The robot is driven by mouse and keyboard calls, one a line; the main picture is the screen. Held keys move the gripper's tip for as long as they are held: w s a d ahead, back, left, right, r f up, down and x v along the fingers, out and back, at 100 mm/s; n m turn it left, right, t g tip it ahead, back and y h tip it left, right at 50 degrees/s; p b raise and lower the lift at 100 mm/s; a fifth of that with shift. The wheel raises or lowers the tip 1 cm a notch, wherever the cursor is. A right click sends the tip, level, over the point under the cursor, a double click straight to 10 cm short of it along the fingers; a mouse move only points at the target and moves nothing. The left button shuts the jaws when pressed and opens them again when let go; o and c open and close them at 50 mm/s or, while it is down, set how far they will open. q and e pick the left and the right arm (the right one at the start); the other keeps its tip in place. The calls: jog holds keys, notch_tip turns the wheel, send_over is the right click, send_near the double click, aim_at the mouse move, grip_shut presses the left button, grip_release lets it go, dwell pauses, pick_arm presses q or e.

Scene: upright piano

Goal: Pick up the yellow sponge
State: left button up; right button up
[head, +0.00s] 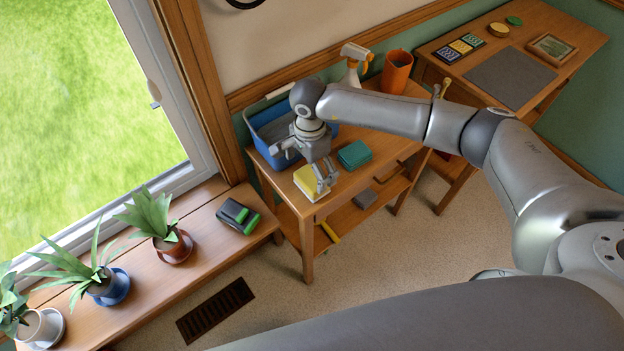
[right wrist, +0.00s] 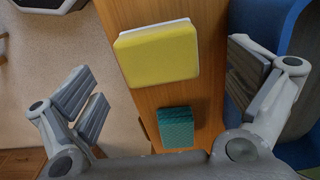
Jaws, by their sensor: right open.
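The yellow sponge (head: 306,186), a flat block with a white layer underneath, lies on the top of the wooden table near its front left corner. My right gripper (head: 325,178) is open just above it and partly covers it in the head view. In the right wrist view the sponge (right wrist: 158,55) lies ahead of the open fingers, at a sideways position between them, and nothing is held. My left gripper is not in view.
A teal block (head: 354,154) lies right of the sponge; a blue bin (head: 262,150) stands close behind. A spray bottle (head: 352,66) and an orange cup (head: 396,72) stand farther back. A lower shelf holds a grey block (head: 365,198). Potted plants line the window bench (head: 205,215).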

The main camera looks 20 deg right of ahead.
aim_at(309, 179)
jog(key=f, duration=0.1)
jog(key=f+p, duration=0.1)
jog(key=f, duration=0.3)
jog(key=shift+s+a+p, duration=0.2)
jog(key=shift+s+p, duration=0.05)
jog(key=shift+p, duration=0.15)
jog(key=shift+f, duration=0.2)
jog(key=c, duration=0.9)
